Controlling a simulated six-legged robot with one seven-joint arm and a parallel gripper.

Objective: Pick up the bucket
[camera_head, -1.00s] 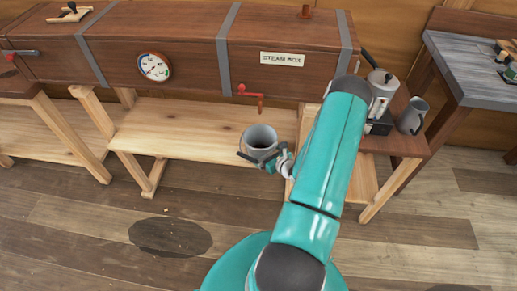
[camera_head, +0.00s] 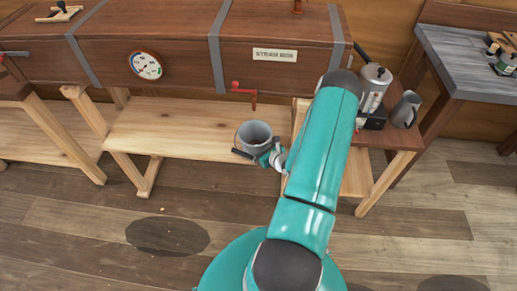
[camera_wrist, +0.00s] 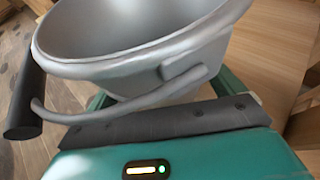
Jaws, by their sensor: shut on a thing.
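The grey metal bucket (camera_head: 255,133) is at the front edge of the low wooden shelf, below the red tap. My gripper (camera_head: 268,156) is at its near right side and shut on it. In the wrist view the bucket (camera_wrist: 135,35) fills the upper part, with its mouth open and its inside bare where it shows. Its wire handle hangs down on the near side, with a dark grip at the left. The fingertips are mostly hidden behind the bucket and handle. I cannot tell whether the bucket's base touches the shelf.
The steam box (camera_head: 170,45) with a dial (camera_head: 146,65) and red tap (camera_head: 240,90) is above the shelf (camera_head: 185,127). A kettle (camera_head: 374,88) and a grey jug (camera_head: 406,110) stand on a side stand at right. Bare floor lies in front.

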